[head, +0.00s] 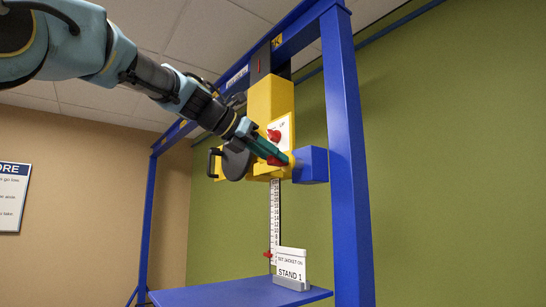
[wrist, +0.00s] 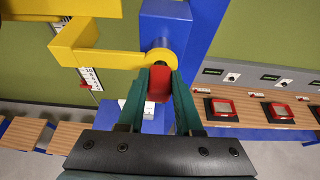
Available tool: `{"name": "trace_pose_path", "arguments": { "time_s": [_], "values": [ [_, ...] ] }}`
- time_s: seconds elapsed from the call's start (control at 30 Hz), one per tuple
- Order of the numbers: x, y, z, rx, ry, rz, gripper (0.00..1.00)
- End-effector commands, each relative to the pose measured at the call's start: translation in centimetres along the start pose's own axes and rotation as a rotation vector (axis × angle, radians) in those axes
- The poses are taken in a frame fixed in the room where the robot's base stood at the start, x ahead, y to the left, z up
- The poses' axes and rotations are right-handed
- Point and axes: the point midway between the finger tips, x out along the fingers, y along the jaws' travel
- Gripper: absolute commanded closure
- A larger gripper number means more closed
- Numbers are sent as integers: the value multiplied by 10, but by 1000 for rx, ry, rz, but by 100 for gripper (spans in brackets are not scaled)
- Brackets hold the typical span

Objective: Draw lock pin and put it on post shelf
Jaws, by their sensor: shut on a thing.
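My gripper (head: 284,158) is at the lower right of the yellow hoist body (head: 268,100), next to a blue block (head: 310,165). In the wrist view my gripper (wrist: 160,88) has its green fingers shut on the red grip of the lock pin (wrist: 160,84). The blue block (wrist: 164,22) lies right behind that lug. I cannot tell how deep the pin sits. No post shelf can be made out for sure.
A blue post (head: 350,160) stands close to the right of my gripper. Below is a blue table (head: 220,294) with a STAND 1 card (head: 292,266) and a vertical scale (head: 275,220). A wooden bench with red-framed boxes (wrist: 224,107) is at right in the wrist view.

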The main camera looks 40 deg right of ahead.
Motion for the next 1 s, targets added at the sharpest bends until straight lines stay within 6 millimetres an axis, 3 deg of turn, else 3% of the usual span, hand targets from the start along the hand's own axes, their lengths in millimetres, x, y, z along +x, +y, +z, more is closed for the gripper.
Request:
{"name": "trace_pose_path", "arguments": {
  "time_s": [1.0],
  "values": [
    [-17,0,-8,0,0,1,100]
  ]
}}
